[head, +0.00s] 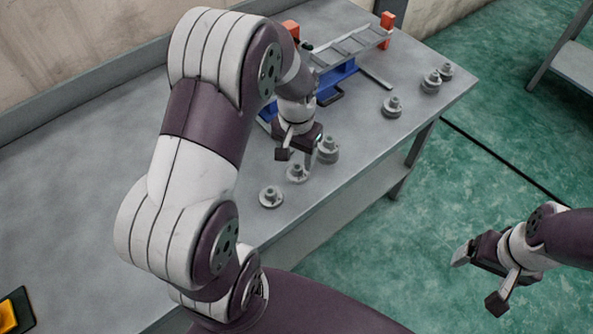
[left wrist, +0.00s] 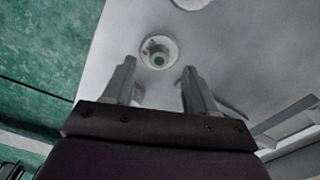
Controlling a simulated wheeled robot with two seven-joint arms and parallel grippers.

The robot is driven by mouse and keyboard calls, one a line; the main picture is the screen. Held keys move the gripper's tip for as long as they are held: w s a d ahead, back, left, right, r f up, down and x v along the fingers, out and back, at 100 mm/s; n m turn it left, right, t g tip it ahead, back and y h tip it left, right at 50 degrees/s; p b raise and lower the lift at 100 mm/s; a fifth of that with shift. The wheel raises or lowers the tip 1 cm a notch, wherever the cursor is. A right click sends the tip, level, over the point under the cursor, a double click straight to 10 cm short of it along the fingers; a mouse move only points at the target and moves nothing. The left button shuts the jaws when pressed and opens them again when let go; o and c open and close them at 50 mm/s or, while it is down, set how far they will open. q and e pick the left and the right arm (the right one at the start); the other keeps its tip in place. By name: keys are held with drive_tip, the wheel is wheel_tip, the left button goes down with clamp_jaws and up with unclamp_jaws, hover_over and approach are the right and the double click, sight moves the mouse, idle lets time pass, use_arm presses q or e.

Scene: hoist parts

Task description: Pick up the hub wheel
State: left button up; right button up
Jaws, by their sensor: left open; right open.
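Several grey flanged wheels with raised hubs stand on the table; I cannot tell which one is the hub wheel meant. In the head view, one wheel (head: 271,197) is near the front edge, a second (head: 297,174) is just behind it, and a larger one (head: 329,151) is further back. My left gripper (head: 297,158) is open and empty above these wheels. In the left wrist view, a round wheel with a central hole (left wrist: 158,42) lies just beyond the open fingertips, roughly centred between them. My right gripper (head: 479,280) is open and empty, over the floor off the table.
More flanged wheels (head: 392,107) (head: 431,82) stand toward the table's far right corner. A blue and grey frame with orange ends (head: 352,46) lies at the back, partly behind my left arm.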

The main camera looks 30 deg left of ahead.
sight(297, 167)
use_arm(q)
wheel_tip(297, 167, down, 4)
drive_tip(key=shift+w+r, duration=0.1)
drive_tip(key=shift+w, duration=0.2)
drive_tip(key=shift+s, duration=0.25)
drive_tip(key=c, duration=0.4)
clamp_jaws()
